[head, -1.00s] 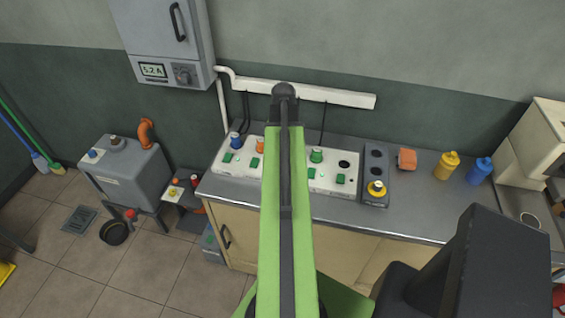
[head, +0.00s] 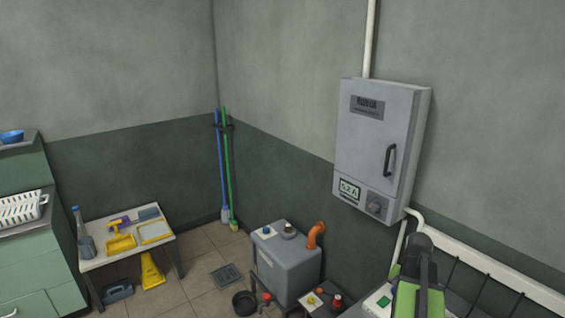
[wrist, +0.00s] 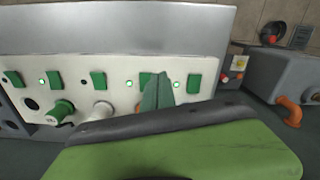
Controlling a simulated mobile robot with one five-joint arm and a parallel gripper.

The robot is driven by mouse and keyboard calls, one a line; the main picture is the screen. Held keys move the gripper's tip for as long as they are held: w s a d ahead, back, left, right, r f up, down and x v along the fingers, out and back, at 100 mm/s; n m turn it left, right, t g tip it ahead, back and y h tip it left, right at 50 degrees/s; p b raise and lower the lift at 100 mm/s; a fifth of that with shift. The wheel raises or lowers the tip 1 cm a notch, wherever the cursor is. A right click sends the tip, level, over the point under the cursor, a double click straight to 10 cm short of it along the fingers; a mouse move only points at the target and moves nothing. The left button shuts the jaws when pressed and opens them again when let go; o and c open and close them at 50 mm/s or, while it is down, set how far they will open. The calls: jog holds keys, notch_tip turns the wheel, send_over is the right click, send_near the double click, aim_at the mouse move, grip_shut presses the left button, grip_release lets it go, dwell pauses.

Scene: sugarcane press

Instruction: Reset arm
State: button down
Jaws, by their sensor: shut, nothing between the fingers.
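My arm, green with a dark strip, shows at the lower right of the head view, near the counter's left end. My gripper (wrist: 157,92) shows in the wrist view as two dark green fingertips close together, shut and empty. The fingers overlap the white switch panel (wrist: 28,65) in that view; I cannot tell the gap between them. The panel carries several green rocker switches, a green plug (wrist: 60,110) and a white plug (wrist: 101,110). In the head view my arm hides most of the panel.
A grey cabinet (head: 373,140) hangs on the wall above a grey tank (head: 285,265) with an orange pipe (head: 316,234). A low table (head: 108,252) with trays and a bottle stands at the left. Brooms (head: 226,170) lean in the corner. Tiled floor lies between.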

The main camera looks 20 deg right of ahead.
jog(key=w+a+n, duration=0.3)
jog(key=w+a, duration=0.5)
jog(key=a, duration=0.6)
jog(key=w+a+n, duration=0.2)
jog(key=a+n, duration=0.6)
jog(key=a, duration=1.8)
jog(key=shift+n, duration=0.3)
